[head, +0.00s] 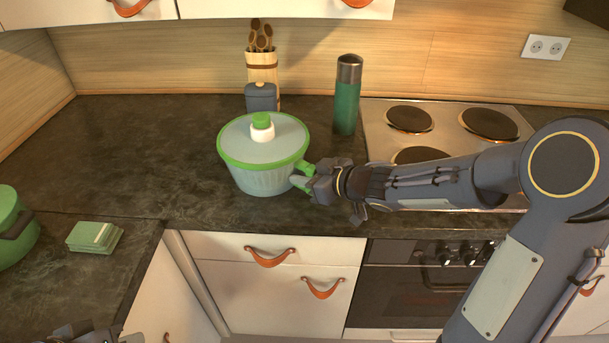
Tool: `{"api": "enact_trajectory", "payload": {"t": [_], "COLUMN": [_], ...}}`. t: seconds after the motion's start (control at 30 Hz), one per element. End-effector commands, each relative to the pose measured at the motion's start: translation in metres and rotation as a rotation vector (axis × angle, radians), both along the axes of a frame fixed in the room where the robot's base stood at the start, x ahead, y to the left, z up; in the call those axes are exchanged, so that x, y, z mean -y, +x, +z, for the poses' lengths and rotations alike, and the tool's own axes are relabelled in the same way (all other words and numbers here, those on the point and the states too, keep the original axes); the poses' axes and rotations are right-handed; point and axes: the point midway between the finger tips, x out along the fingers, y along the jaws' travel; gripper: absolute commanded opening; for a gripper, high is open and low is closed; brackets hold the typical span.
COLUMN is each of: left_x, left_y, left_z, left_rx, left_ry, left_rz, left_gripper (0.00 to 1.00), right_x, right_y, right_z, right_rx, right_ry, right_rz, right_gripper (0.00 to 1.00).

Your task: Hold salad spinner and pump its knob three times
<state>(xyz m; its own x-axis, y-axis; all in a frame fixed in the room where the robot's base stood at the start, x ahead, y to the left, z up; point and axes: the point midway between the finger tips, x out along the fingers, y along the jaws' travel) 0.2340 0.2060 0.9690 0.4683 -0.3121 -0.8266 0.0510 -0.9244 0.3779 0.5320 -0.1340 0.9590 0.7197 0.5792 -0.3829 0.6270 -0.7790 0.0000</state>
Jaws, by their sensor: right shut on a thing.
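The salad spinner (262,178) stands upright on the dark counter, with a clear ribbed bowl and a pale lid with a green rim. Its knob (262,127), green on top and white below, stands up at the middle of the lid. My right gripper (308,178) is shut on the spinner at the right side of its bowl, where green parts show; the exact contact is partly hidden. My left gripper (105,337) shows only in part at the bottom left edge, low and well away from the spinner. Its fingers are mostly cut off.
A green bottle (346,100), a blue-grey jar (261,98) and a holder with wooden utensils (262,65) stand behind the spinner. The stove (450,115) is to the right. A green pot (12,225) and green sponges (95,237) sit at left. Counter left of the spinner is clear.

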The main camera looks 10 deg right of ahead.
Motion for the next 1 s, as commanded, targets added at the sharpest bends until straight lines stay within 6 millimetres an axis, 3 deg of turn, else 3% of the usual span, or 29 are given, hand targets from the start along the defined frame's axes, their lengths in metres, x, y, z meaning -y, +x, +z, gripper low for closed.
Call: {"api": "enact_trajectory", "payload": {"t": [0.87,1.0], "left_x": [0.0,-0.0016], "left_y": [0.0001,0.0087], "left_z": [0.0002,0.0091], "left_rx": [0.0,0.002], "left_ry": [0.0,-0.004], "left_rz": [0.0,-0.003], "left_gripper": [0.0,0.0], "right_x": [-0.0002,-0.0002], "right_y": [0.0003,0.0003], "right_z": [0.0009,0.0011], "right_rx": [0.002,0.002], "right_ry": [0.001,0.001], "right_rz": [0.0,0.0], "right_gripper": [0.0,0.0]}}
